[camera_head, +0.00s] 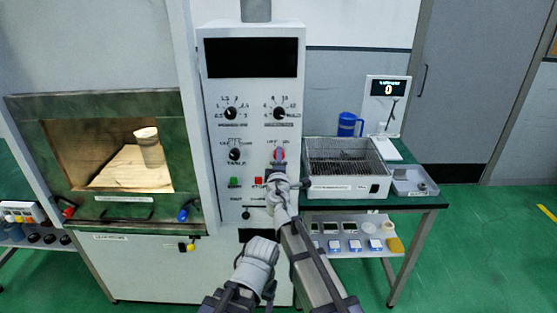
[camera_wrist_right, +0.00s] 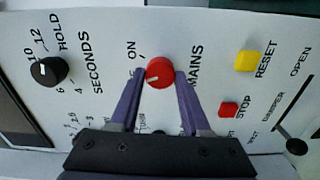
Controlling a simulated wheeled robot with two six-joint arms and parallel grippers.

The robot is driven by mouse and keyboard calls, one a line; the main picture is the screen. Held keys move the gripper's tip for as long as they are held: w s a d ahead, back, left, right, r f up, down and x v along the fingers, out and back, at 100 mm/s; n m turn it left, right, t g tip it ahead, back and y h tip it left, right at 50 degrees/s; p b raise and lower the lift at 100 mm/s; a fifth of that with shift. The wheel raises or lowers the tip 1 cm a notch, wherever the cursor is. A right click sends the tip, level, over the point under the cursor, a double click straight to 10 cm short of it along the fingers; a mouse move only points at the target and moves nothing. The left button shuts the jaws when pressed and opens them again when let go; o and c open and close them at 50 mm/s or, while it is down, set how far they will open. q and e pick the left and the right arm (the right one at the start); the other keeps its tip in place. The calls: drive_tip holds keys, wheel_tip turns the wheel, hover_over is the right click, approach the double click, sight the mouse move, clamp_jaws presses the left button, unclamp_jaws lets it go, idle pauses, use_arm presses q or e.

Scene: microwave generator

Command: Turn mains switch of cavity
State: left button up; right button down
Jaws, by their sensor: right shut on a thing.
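The mains switch is a round red knob (camera_wrist_right: 159,73) on the white control panel (camera_wrist_right: 110,25), with a pale mark on its left side in the right wrist view. The words ON and MAINS are printed beside it. My right gripper (camera_wrist_right: 159,82) has its two purple fingers on either side of the knob and is shut on it. In the head view the knob (camera_head: 279,155) shows just beyond my right gripper (camera_head: 279,163). My left arm ends low in front of the cabinet, and its gripper (camera_head: 258,255) is seen from behind, its fingers hidden.
The seconds dial (camera_wrist_right: 48,70), yellow reset button (camera_wrist_right: 249,61) and red stop button (camera_wrist_right: 228,109) sit around the knob. The green-framed cavity (camera_head: 110,150) with a beaker inside is left. A bench (camera_head: 430,200) with a wire-basket box (camera_head: 345,187) stands right.

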drive_tip(key=shift+n, duration=1.2)
drive_tip(key=shift+s, duration=0.1)
drive_tip(key=shift+c, duration=1.8)
unclamp_jaws()
drive_tip(key=shift+s, duration=0.1)
drive_tip(key=s, duration=0.7)
drive_tip(key=shift+s, duration=0.25)
